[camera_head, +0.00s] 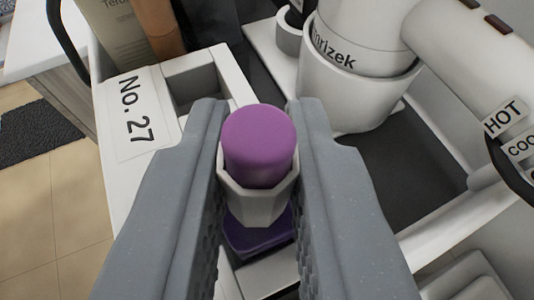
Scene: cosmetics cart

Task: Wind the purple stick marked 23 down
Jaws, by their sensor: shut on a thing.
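The purple stick (258,140) stands up out of a white faceted collar (257,200) in the middle of the camera view. My gripper (258,165) is shut on this collar, with one grey finger on its left and one on its right. The purple top sticks out above the collar. A darker purple part (258,235) shows below the collar, between the fingers. The number 23 is not visible on it. The lower end of the stick is hidden.
A white cart tray carries a "No. 27" label (132,116) at left, beside an empty white slot (195,85). A white hair dryer (370,40) stands in a round holder (350,105) at upper right. Boxes (125,30) stand at the back left. A dark surface (400,170) lies right of the fingers.

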